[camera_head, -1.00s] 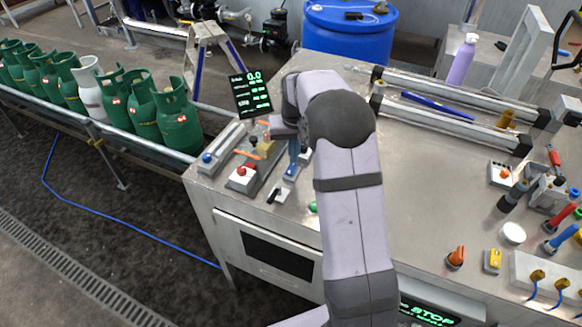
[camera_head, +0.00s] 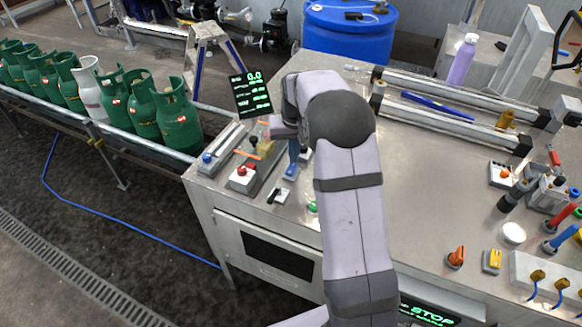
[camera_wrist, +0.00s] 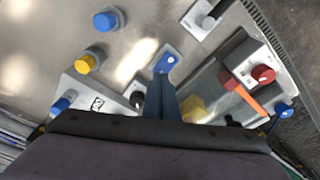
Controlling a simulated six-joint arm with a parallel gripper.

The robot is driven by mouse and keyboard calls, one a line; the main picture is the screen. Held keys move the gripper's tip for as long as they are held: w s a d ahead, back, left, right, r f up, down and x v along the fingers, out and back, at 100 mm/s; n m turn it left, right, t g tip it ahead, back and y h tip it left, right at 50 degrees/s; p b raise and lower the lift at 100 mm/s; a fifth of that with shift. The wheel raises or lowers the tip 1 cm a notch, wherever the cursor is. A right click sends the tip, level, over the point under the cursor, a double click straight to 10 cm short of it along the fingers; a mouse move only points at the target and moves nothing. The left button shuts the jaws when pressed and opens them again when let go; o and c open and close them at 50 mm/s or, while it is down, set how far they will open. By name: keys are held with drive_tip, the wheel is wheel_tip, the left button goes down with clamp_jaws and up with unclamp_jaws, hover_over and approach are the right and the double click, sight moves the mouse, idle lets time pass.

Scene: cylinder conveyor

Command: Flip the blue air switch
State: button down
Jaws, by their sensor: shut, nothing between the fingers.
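The blue air switch (camera_wrist: 167,60) is a small blue lever on a light plate. It also shows in the head view (camera_head: 290,171) near the front left of the metal bench. My gripper (camera_wrist: 160,78) is shut and empty, its blue fingers pointing down. In the wrist view the fingertips are right beside the switch's near end; I cannot tell whether they touch it. In the head view my gripper (camera_head: 293,150) is just above and behind the switch, and my arm covers the area to its right.
Blue (camera_wrist: 107,20) and yellow (camera_wrist: 86,63) knobs stand nearby. A display (camera_head: 251,94) stands behind. Green gas cylinders (camera_head: 178,122) line the conveyor at left.

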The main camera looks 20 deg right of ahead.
drive_tip(key=shift+s+f+b, duration=0.1)
drive_tip(key=shift+f+b, duration=0.4)
drive_tip(key=shift+f, duration=0.45)
idle(0.8)
wheel_tip(320, 180, up, 7)
drive_tip(key=p, duration=0.5)
drive_tip(key=shift+r+p, duration=0.1)
drive_tip(key=shift+p, duration=0.3)
idle(0.5)
